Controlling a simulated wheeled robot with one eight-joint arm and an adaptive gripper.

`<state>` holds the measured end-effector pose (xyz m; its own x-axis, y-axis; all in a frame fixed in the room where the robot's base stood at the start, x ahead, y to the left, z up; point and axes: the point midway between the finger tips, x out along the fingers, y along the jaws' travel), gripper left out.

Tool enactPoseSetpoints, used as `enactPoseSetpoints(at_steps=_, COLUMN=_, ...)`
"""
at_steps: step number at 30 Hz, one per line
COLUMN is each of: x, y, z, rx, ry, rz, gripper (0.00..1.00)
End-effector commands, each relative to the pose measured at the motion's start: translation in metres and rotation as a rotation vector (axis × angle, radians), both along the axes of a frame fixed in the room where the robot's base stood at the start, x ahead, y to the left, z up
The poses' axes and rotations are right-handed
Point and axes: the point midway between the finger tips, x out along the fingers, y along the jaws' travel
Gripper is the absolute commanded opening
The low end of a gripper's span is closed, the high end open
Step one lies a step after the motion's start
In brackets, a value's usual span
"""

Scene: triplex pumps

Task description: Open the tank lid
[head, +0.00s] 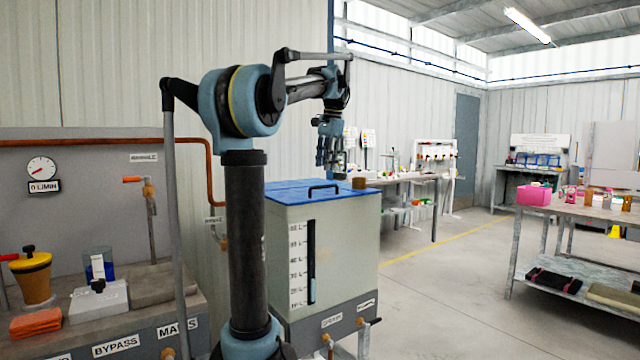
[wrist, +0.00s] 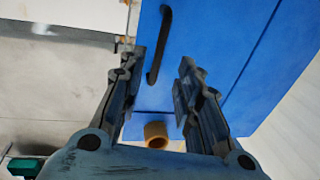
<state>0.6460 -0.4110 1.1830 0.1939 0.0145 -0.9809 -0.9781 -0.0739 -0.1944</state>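The tank (head: 345,245) is a pale, translucent box with a level scale on its front. Its blue lid (head: 285,191) lies flat and closed on top, with a black bar handle (head: 323,190). In the wrist view the blue lid (wrist: 215,60) fills the upper middle and right, and the black handle (wrist: 160,45) runs lengthwise, up and left of the gap between my fingers. My gripper (head: 330,158) hangs above the lid, pointing down, apart from the handle. In the wrist view my gripper (wrist: 158,88) is open, with nothing between its fingers.
A small tan cylinder (head: 359,183) stands by the lid's right edge; a tan ring-like piece also shows in the wrist view (wrist: 156,135). A copper pipe (head: 208,165) and a valve bench (head: 120,320) are at left. A table (head: 590,212) stands right. The floor between is clear.

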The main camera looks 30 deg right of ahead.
Motion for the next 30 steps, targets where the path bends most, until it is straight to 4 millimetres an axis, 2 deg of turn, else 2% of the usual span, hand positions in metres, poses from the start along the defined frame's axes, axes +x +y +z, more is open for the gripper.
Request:
enactPoseSetpoints(at_steps=6, x=0.008, y=0.001, z=-0.037, rx=0.000, ry=0.000, rz=0.000, gripper=0.31)
enactPoseSetpoints(at_steps=12, x=0.012, y=0.001, z=-0.061, rx=0.000, ry=0.000, rz=0.002, gripper=0.31)
enactPoseSetpoints(at_steps=18, x=0.014, y=0.002, z=-0.070, rx=0.000, ry=0.000, rz=0.001, gripper=0.31)
enactPoseSetpoints(at_steps=26, x=0.015, y=0.002, z=-0.071, rx=0.000, ry=0.000, rz=0.002, gripper=0.31)
enactPoseSetpoints(at_steps=30, x=0.015, y=0.003, z=-0.071, rx=0.000, ry=0.000, rz=0.002, gripper=0.02)
